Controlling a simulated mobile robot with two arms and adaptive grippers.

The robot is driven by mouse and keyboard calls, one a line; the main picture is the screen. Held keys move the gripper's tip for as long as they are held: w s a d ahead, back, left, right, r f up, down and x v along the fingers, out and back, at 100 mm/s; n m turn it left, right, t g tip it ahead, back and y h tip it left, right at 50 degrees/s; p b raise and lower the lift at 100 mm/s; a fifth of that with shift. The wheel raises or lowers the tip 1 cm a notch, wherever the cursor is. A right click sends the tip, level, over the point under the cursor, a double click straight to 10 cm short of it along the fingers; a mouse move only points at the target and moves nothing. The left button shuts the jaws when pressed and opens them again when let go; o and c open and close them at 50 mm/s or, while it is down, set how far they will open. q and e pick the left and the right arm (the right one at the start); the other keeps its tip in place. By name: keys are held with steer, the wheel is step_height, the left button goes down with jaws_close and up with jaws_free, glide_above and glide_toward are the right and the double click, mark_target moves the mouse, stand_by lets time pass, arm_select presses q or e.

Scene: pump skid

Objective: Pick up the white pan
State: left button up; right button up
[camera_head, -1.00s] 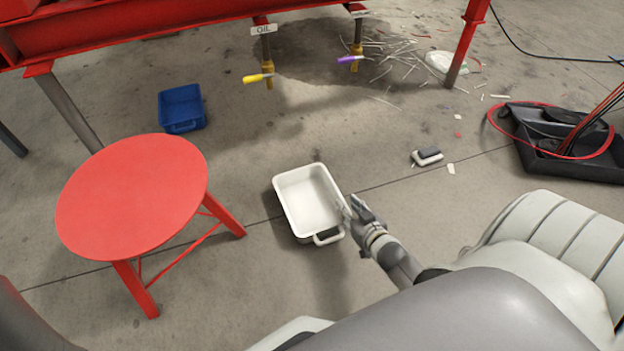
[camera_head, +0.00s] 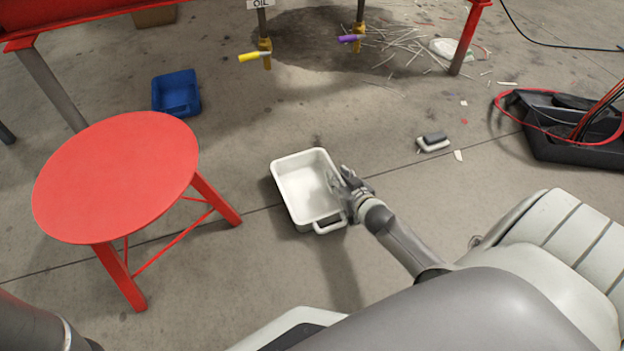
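The white pan (camera_head: 290,202) is a rectangular tray with a loop handle at its near right end. It sits right of the red stool, its open side up. My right gripper (camera_head: 338,188) is at the pan's right side, its fingers over or against the rim near the handle. The fingers overlap the pan in the picture, so I cannot tell whether they are closed on the rim. My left gripper is out of view.
A red round stool (camera_head: 115,175) stands left of the pan. A blue bin (camera_head: 176,94) is behind it. A small white and dark block (camera_head: 433,143) lies to the right. A black tray with red cable (camera_head: 560,140) is at far right.

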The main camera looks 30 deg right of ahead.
steer(key=shift+w+d+f, duration=0.1)
steer(key=shift+w+f, duration=0.15)
steer(key=shift+w, duration=0.3)
jaws_close()
steer(key=shift+r, duration=0.1)
